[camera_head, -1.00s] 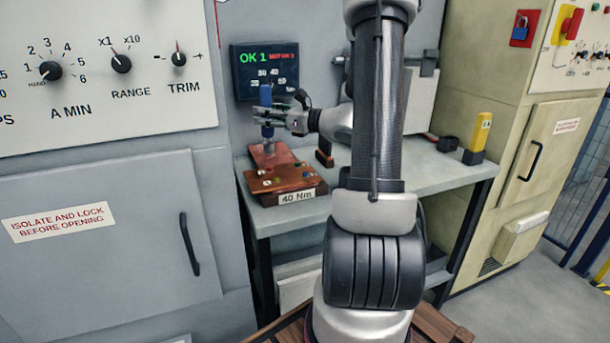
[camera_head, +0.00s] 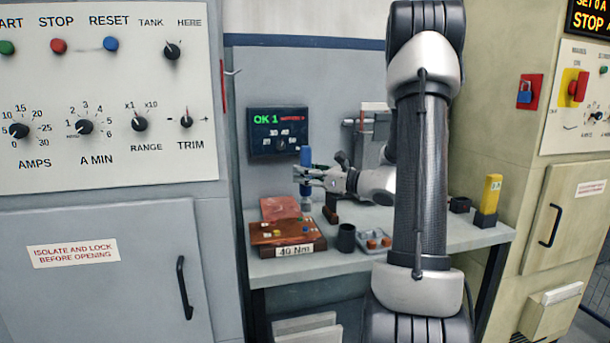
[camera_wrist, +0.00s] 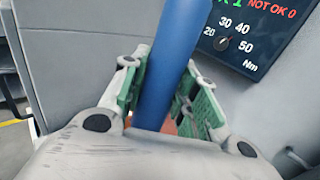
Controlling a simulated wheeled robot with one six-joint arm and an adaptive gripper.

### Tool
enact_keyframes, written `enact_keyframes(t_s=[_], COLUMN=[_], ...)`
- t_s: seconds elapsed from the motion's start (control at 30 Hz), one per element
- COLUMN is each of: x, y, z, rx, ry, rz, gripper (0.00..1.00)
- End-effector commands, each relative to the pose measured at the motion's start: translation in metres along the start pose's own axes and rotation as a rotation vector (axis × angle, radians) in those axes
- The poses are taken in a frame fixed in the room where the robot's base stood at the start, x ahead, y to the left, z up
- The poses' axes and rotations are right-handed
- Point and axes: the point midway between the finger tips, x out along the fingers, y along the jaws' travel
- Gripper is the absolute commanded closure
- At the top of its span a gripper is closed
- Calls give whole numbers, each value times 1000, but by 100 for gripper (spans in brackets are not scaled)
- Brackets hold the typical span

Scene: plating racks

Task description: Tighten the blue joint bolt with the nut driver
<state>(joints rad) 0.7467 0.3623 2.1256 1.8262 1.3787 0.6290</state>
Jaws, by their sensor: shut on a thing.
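The nut driver is a blue-handled tool (camera_head: 306,157) with a grey lower end, held upright in my gripper (camera_head: 304,175). The gripper is shut around its handle; in the wrist view the blue shaft (camera_wrist: 175,60) stands between the green-padded fingers (camera_wrist: 163,98). The driver's lower end is over the right side of the copper-coloured joint piece (camera_head: 276,208). I cannot tell whether it touches anything. The wooden block (camera_head: 262,251) labelled "40 Nm" in front carries several small coloured pieces. I cannot make out for certain which one is the blue bolt.
A dark cup (camera_head: 346,238) and a small tray (camera_head: 361,241) stand right of the block. A yellow device (camera_head: 491,194) stands at the bench's right. The display (camera_head: 279,131) behind reads "OK 1" and "NOT OK 0". The bench front (camera_head: 420,246) is partly hidden by my arm.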

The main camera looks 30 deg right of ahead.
Motion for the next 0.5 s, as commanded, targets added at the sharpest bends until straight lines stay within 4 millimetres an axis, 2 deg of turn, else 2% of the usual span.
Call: enact_keyframes(t_s=[0.17, 0.5], x=[0, 0], y=[0, 0], z=[-4, -31], rx=[1, 2], ry=[-1, -1], rz=[0, -1], gripper=[99, 99])
